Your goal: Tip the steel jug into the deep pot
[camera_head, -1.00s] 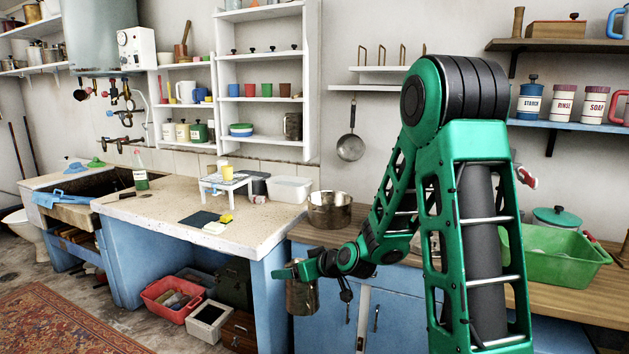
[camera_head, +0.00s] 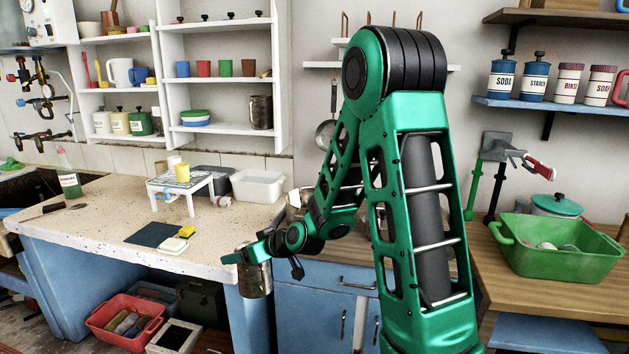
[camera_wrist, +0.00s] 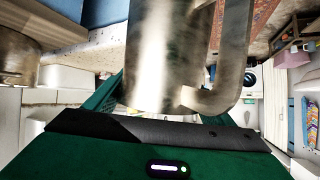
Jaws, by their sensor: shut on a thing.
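The steel jug (camera_head: 257,280) is held in my gripper (camera_head: 256,252), in front of the cupboards and beside the corner of the stone counter. It looks about upright. In the wrist view the jug (camera_wrist: 160,55) fills the middle, its handle to the right; its contents are not visible. The deep pot (camera_head: 294,201), of worn steel, stands on the wooden worktop behind my arm, which hides most of it. What looks like its side (camera_wrist: 15,60) shows at the left of the wrist view. The jug is apart from the pot.
A white tub (camera_head: 258,187) and a small white stand (camera_head: 180,187) with a yellow cup are on the stone counter (camera_head: 100,215). A green basin (camera_head: 560,250) is on the worktop at right. A pan hangs behind my arm. The counter's front corner is close to the jug.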

